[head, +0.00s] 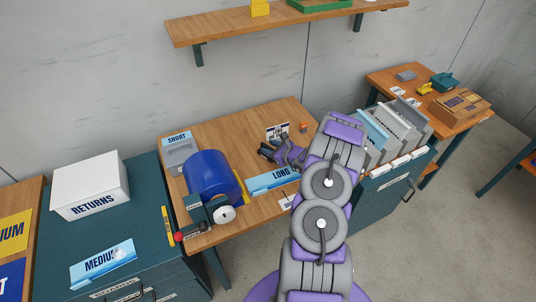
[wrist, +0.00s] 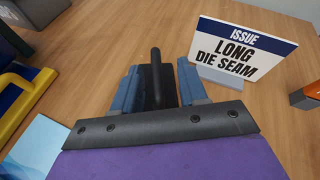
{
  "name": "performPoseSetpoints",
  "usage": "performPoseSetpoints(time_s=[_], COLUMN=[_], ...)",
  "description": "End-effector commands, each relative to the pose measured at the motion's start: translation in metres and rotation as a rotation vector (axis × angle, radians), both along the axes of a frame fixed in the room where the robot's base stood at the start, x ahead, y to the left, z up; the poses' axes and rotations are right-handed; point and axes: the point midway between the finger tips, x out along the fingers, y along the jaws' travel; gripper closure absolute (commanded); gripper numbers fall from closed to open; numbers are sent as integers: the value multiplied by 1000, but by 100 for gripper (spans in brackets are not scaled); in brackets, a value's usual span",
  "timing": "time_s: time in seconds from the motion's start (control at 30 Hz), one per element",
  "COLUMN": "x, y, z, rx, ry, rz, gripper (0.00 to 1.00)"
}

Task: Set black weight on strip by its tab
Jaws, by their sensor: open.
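The black weight (wrist: 157,94) stands on the wooden table in the wrist view, its upright tab rising between my fingers. My gripper (wrist: 160,72) is open, with one blue finger on each side of the weight. I cannot tell whether either finger touches it. The weight's lower front is hidden behind the gripper's dark edge. In the head view my gripper (head: 277,150) is low over the middle of the table, in front of a small sign. I cannot make out the strip for certain in either view.
The small sign "Long die seam" (wrist: 243,48) stands close right of my fingers, with an orange block (wrist: 307,96) beyond it. A blue drum (head: 212,175), a "LONG" panel (head: 272,180) and a rack of grey plates (head: 395,128) surround the work area.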

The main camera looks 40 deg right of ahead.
Motion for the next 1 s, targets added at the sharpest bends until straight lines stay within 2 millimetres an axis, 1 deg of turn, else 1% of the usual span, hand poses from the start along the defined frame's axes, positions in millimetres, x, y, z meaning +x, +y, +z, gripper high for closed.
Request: performPoseSetpoints(time_s=[0.03,0.13,0.4,0.47,0.83,0.87,1.0], x=[5,11,13,13,13,13,13], y=[1,3,3,3,2,2,2], z=[-3,-4,-4,-4,-4,-4,-4], rx=[-1,0,1,1,1,1,2], ry=[0,-1,-2,-2,-2,-2,-2], rz=[2,2,0,0,0,0,0], gripper=[57,57,57,62,98,100,100])
